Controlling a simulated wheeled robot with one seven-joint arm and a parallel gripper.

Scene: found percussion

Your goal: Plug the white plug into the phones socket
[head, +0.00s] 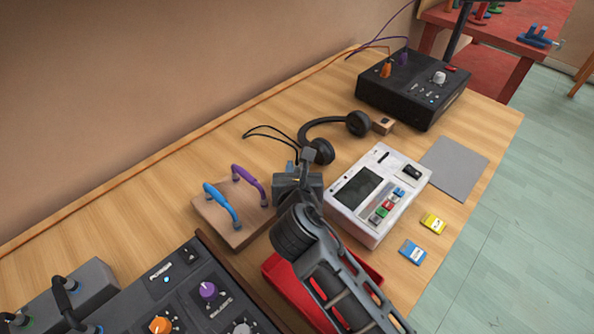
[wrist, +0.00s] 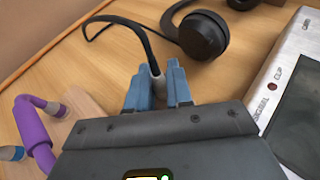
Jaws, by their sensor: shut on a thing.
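My gripper (head: 292,166) is over the table, between the wooden block with handles and the white device. A black cable (wrist: 128,22) loops from the plug up and away to the left. In the head view the plug is too small to make out. Black headphones (head: 322,151) lie just beyond the gripper; one ear cup (wrist: 203,36) also shows in the wrist view. I cannot make out a socket labelled phones.
The white device (head: 350,218) stands right of my gripper. A wooden block (head: 212,225) with blue and purple handles is left. A dark mixer (head: 205,270) and red tray (head: 283,288) are nearer. A black box (head: 385,100) and grey sheet (head: 452,166) lie toward the far right.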

